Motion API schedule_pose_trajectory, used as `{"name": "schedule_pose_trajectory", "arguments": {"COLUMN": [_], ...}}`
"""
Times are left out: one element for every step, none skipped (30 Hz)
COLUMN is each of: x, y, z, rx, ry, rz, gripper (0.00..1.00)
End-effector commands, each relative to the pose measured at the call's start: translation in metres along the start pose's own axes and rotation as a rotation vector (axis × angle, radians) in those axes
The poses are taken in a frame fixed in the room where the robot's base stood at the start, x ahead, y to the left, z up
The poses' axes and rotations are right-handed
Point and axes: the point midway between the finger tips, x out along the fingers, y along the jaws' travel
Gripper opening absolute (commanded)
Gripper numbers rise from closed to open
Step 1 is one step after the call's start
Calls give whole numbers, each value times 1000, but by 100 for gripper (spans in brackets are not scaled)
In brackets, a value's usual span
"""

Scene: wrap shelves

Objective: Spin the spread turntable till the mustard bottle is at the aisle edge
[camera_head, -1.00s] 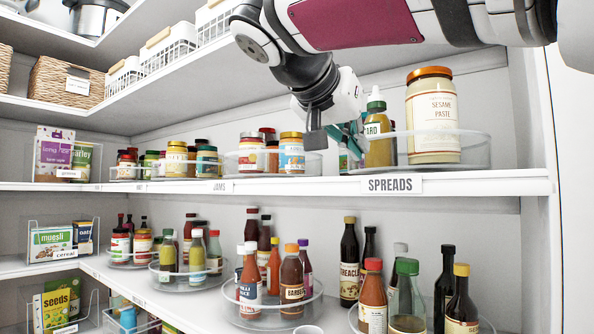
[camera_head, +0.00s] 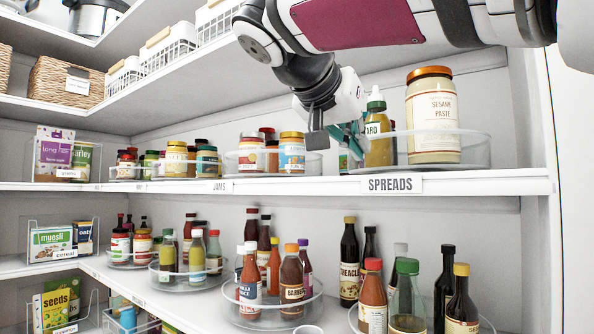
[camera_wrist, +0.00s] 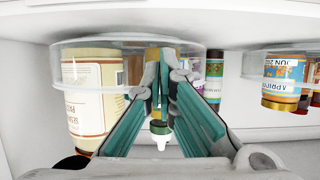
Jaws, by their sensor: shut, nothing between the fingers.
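The mustard bottle (camera_head: 378,148), yellow with a green cap and white tip, stands upright on the clear-rimmed spread turntable (camera_head: 478,150), at its left part behind the SPREADS label. A large sesame paste jar (camera_head: 433,125) stands to its right. My gripper (camera_head: 350,140) is shut and empty, its teal fingers just left of the mustard bottle. In the wrist view, which is upside down, the bottle's cap (camera_wrist: 159,129) shows between the finger links, and the turntable (camera_wrist: 95,50) lies beyond. I cannot tell whether the fingers touch the bottle.
The jams turntable (camera_head: 313,165) with several jars is left of my gripper. A shelf wall (camera_head: 530,110) closes the right side, and a shelf (camera_head: 170,75) runs above. Several sauce bottles stand below.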

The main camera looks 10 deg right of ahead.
Motion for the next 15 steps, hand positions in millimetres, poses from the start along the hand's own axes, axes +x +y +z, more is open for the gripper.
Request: {"name": "schedule_pose_trajectory", "arguments": {"x": [1, 2, 3, 3, 4, 5, 5, 6, 7, 7, 8, 9, 9, 10, 11], "y": [0, 1, 1, 1, 1, 2, 2, 2, 3, 3, 3, 4, 4, 4, 4], "z": [0, -1, -1, -1, -2, -2, -2, -3, -3, -3, -4, -4, -4, -4, -5], "rx": [1, 0, 0, 0, 0, 0, 1, 1, 1, 1, 1, 1, 1, 2, 2], "ry": [0, 0, 0, 0, 0, 0, 0, 1, 1, 1, 1, 1, 0, 0, 0], "rz": [0, 0, 0, 0, 0, 0, 0, 0, 0, 0, 0, 0, 1, 1, 1], "gripper": [0, 0, 0, 0, 0, 0, 0, 0, 0, 0, 0, 0, 0, 0, 0]}}
